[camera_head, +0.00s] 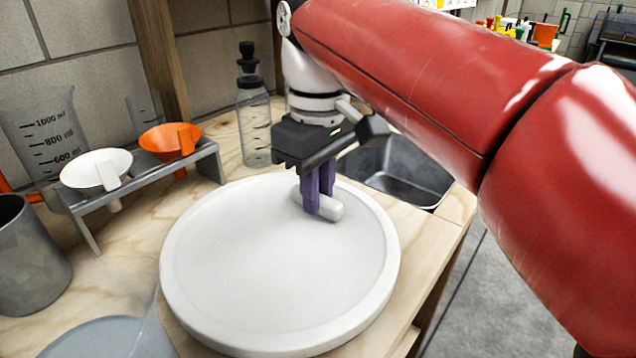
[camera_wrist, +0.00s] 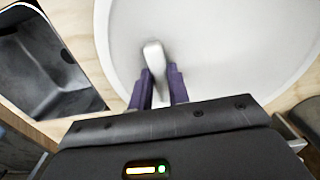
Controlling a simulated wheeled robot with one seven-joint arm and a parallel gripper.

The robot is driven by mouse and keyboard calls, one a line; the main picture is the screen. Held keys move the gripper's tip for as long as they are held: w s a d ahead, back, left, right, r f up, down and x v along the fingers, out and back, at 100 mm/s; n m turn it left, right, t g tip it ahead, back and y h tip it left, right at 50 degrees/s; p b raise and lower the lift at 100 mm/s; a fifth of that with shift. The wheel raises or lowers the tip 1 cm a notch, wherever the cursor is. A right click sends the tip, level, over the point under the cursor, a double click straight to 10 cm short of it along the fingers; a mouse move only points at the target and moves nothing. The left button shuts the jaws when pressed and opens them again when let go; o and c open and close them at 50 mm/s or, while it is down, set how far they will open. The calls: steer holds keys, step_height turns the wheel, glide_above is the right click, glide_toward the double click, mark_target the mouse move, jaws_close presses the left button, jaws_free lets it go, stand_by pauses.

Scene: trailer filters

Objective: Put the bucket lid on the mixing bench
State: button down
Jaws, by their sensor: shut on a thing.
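The bucket lid (camera_head: 270,270) is a large round white disc with a raised rim and a white bar handle (camera_head: 328,206). It is over the wooden mixing bench (camera_head: 115,250); I cannot tell whether it touches the bench top. My gripper (camera_head: 320,212), with purple fingers, is shut on the lid's handle near the rim at the back right. In the wrist view the lid (camera_wrist: 225,50) fills the upper middle, with the handle (camera_wrist: 154,58) between my gripper's fingers (camera_wrist: 160,85).
A metal rack (camera_head: 205,160) holds a white funnel (camera_head: 95,170) and an orange funnel (camera_head: 165,142). A clear bottle (camera_head: 254,125) stands behind the lid. A sink (camera_head: 400,175) is at the right. A grey metal jug (camera_head: 30,260) and a clear container (camera_head: 100,338) are at the left.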

steer(key=shift+f+b, duration=0.35)
steer(key=shift+f, duration=0.2)
stand_by(0.4)
steer(key=c, duration=1.3)
jaws_free()
steer(key=shift+o, duration=0.2)
